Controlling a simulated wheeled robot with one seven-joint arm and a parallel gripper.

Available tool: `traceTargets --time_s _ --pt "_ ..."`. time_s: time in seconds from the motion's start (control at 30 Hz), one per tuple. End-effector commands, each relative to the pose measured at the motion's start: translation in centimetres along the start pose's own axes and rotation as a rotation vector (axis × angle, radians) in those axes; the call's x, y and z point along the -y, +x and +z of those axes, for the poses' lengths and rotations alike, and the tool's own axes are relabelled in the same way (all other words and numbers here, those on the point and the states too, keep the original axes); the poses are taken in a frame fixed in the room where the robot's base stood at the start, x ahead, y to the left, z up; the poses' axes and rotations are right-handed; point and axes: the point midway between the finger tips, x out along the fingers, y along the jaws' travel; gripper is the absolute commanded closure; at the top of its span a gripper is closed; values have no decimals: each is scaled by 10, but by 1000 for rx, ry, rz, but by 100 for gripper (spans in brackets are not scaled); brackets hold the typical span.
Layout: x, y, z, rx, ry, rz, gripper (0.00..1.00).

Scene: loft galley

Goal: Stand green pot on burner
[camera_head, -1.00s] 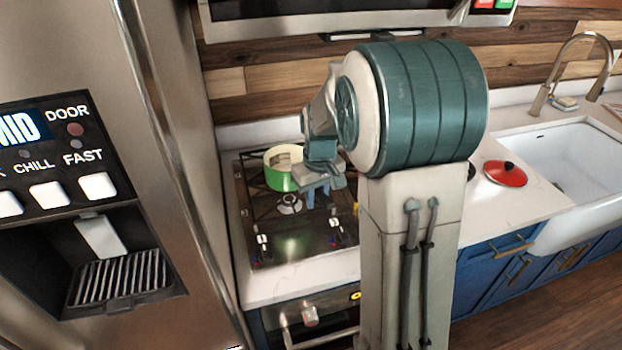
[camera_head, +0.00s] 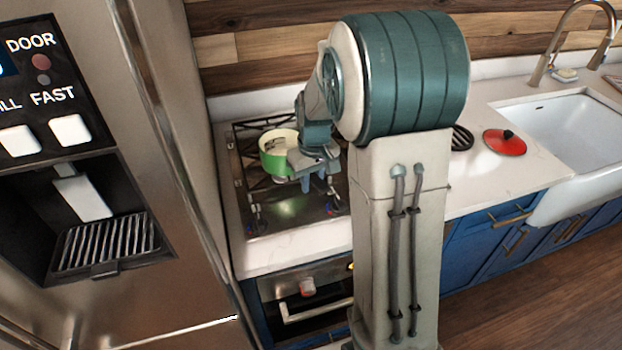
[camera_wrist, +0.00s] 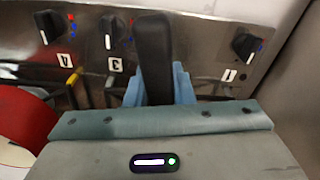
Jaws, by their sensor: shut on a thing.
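The green pot (camera_head: 273,163), with a pale inside, is over the left part of the black gas cooktop (camera_head: 265,219) in the head view. I cannot tell whether its bottom touches a grate. My gripper (camera_head: 318,180) is at the pot's right side, with blue fingers pointing down. In the wrist view my gripper (camera_wrist: 160,88) is shut on the pot's dark handle (camera_wrist: 155,45), which stands up between the fingers. The pot's body cannot be made out in the wrist view. The burner under the pot is mostly hidden.
Numbered knobs (camera_wrist: 110,32) line the cooktop panel in the wrist view. A red thing (camera_wrist: 22,118) at its left edge is unclear. A steel fridge (camera_head: 165,130) stands left. A red lid (camera_head: 504,142) lies on the counter (camera_head: 470,180), left of the sink (camera_head: 565,125).

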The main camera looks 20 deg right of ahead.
Motion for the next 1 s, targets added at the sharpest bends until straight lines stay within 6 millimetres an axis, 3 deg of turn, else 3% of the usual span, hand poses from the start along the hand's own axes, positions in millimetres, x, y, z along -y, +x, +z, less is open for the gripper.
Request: traceTargets --time_s 0.87,0.9,0.97,1.0 --pt "0 8 0 -2 0 1 100" --pt "0 8 0 -2 0 1 70" --pt "0 8 0 -1 0 1 53" --pt "0 8 0 -1 0 1 53"
